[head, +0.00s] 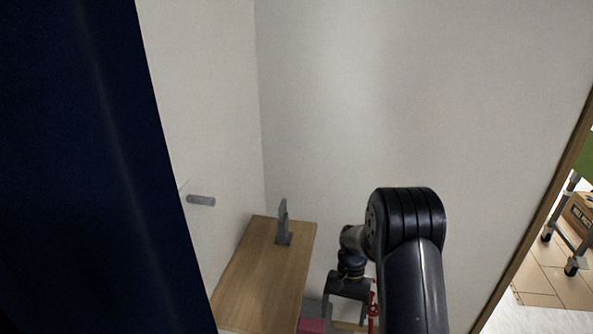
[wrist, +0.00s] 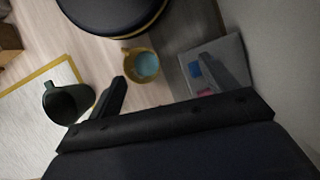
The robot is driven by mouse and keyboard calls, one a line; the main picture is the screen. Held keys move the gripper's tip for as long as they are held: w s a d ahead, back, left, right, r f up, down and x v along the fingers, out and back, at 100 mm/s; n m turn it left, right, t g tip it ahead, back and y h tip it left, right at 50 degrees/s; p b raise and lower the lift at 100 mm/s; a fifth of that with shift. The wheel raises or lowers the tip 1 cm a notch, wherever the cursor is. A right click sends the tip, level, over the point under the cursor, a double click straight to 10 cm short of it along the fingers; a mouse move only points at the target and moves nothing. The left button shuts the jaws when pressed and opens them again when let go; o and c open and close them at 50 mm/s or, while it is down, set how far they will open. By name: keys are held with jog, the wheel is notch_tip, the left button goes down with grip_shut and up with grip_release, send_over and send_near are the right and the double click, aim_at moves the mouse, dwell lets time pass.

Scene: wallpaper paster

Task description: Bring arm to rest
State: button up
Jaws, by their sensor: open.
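My arm (head: 413,270) rises from the bottom of the head view, bends at a large black joint, and reaches down on the far side. My gripper (head: 344,312) points downward, beside the right side of a wooden shelf top. In the wrist view my gripper (wrist: 162,67) has its two fingers spread wide apart, with nothing between them but floor and objects farther below. It is open and empty. The lower part of the gripper's surroundings is partly hidden by my arm in the head view.
The wooden top (head: 264,275) carries a grey upright stand (head: 283,225). A grey peg (head: 201,200) sticks out at left. Walls stand close behind. Below are a yellow bucket (wrist: 142,65), a dark bin (wrist: 66,103), a round black seat (wrist: 110,14) and a grey tray (wrist: 230,52).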

notch_tip(320, 180, up, 8)
jog(key=s+d+n+h+p, duration=0.1)
jog(key=s+d+n+p, duration=0.1)
jog(key=p, duration=0.3)
jog(key=shift+d+r+n, duration=0.25)
jog(key=shift+d+n, duration=0.15)
jog(key=shift+n, duration=0.3)
